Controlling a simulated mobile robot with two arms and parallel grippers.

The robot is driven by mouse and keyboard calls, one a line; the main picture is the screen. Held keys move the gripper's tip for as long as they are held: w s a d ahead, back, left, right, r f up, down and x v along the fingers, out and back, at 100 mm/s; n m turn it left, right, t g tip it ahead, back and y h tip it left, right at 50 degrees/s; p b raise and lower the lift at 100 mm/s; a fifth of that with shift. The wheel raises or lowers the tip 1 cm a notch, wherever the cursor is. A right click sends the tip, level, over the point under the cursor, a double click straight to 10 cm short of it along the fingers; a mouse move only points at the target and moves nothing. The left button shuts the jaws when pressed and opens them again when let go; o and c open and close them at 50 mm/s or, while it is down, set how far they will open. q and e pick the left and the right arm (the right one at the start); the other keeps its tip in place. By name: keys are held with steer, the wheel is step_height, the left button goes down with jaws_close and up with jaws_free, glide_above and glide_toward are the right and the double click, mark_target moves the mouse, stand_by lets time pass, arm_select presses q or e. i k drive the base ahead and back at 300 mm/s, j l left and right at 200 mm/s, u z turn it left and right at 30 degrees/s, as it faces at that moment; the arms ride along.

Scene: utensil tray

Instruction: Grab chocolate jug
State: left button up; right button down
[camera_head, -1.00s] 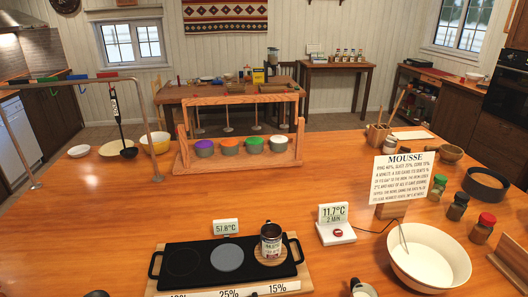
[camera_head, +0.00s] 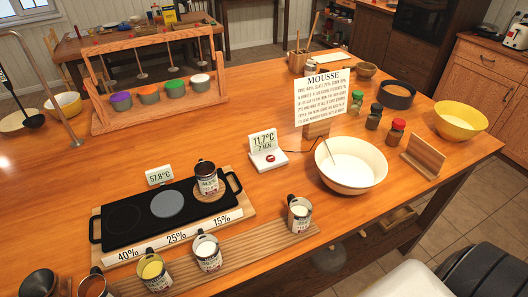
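A small labelled jug with dark contents (camera_head: 207,179) stands upright on the round wooden pad at the right end of the black hot plate (camera_head: 123,187). Another jug with brown contents (camera_head: 94,285) is at the lower left, partly cut off by the picture edge. The small label text is too small to read, so I cannot tell which is the chocolate jug. A jug with yellow contents (camera_head: 153,271) and two with white contents (camera_head: 207,252) stand along the grooved wooden board's line. Neither of my grippers shows; white and dark parts of mine fill the lower right corner.
A cream bowl (camera_head: 351,166) with a utensil stands right of the thermometer display (camera_head: 266,152). Spice jars (camera_head: 395,132), a recipe sign (camera_head: 322,98) and a wooden rack with several coloured pots (camera_head: 155,65) stand farther back.

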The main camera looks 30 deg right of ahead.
mark_target(206, 172)
steer(key=k+l+u, duration=0.25)
steer(key=l+u, duration=0.2)
steer(key=k+l+u, duration=0.25)
steer(key=u, duration=0.25)
